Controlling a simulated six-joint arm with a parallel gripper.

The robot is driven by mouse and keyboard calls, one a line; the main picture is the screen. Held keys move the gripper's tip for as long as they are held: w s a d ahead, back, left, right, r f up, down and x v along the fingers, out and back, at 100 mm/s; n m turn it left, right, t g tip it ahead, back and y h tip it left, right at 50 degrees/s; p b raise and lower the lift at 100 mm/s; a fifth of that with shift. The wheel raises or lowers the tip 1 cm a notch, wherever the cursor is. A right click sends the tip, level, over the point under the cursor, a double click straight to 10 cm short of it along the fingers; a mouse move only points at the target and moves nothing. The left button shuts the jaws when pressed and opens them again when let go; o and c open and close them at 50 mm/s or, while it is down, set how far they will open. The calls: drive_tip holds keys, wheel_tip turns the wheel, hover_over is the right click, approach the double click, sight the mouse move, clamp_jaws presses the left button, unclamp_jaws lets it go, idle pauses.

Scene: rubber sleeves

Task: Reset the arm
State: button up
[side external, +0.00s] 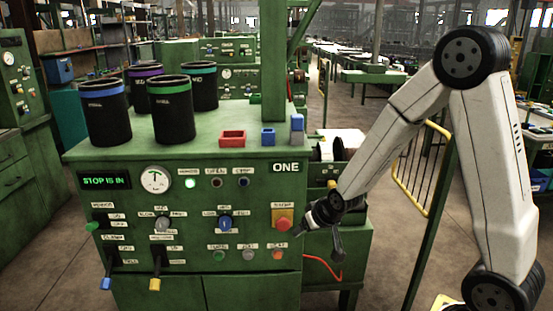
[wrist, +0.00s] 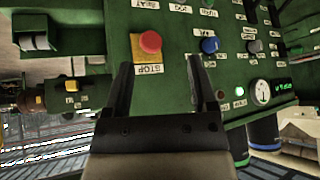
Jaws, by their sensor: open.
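My gripper (side external: 320,240) is open and empty in front of the right part of the green control panel (side external: 225,268). The red stop button (side external: 283,225) sits on a yellow-orange plate, just left of the gripper in the side view. In the wrist view the stop button (wrist: 150,42) is left of the middle between the fingertips. I see no contact with it. The display (side external: 104,180) reads "STOP IS IN". The panel is marked "ONE".
Several black sleeves with coloured rims (side external: 172,112) stand on the bench top. A red tray (side external: 232,137) and blue blocks (side external: 268,138) are there too. Levers (side external: 155,262), a blue knob (side external: 224,223) and lit buttons cover the panel. A yellow rail (side external: 420,180) stands behind my arm.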

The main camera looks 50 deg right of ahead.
drive_tip(key=s+a+r+n+g+y, duration=0.1)
drive_tip(key=s+a+r+n+g, duration=0.1)
drive_tip(key=s+a, duration=0.6)
drive_tip(key=s+n+g, duration=0.1)
drive_tip(key=s+g, duration=0.1)
drive_tip(key=s, duration=0.1)
drive_tip(key=shift+s+n, duration=0.4)
